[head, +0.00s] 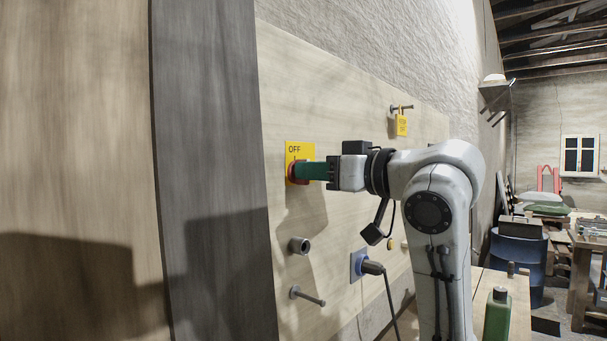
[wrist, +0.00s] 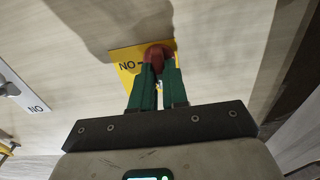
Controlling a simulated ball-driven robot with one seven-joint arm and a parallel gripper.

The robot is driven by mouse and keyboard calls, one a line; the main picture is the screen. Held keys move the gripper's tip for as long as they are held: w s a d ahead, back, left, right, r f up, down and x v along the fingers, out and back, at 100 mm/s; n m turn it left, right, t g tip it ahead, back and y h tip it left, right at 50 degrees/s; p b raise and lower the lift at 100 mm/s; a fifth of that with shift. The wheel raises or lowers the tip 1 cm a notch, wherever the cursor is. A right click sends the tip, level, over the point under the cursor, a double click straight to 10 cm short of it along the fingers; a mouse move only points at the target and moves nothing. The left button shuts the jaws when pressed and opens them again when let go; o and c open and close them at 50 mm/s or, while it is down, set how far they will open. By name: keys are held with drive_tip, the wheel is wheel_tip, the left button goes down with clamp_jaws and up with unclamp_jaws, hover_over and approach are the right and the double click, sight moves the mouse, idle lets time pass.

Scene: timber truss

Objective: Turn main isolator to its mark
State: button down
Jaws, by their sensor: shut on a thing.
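The main isolator is a red knob (head: 291,172) on a yellow plate (head: 298,150) fixed to the pale wooden panel. The plate reads OFF at its upper left in the head view. In the wrist view the red knob (wrist: 156,54) sits between the green fingertips, and the yellow plate (wrist: 127,72) shows ON upside down beside it. My gripper (head: 303,171) has its green fingers shut on the red knob, straight out from the panel. The fingers hide much of the knob and plate, so its exact angle and mark cannot be told.
A yellow tag (head: 402,125) hangs from a peg at the upper right of the panel. Below are a round grey fitting (head: 299,245), a metal peg (head: 308,297) and a blue socket (head: 358,266) with a cabled plug. A green bottle (head: 497,315) stands at lower right.

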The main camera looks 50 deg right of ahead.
drive_tip(key=shift+d+m+p, duration=0.1)
drive_tip(key=shift+m+p, duration=2.7)
drive_tip(key=shift+p, duration=0.05)
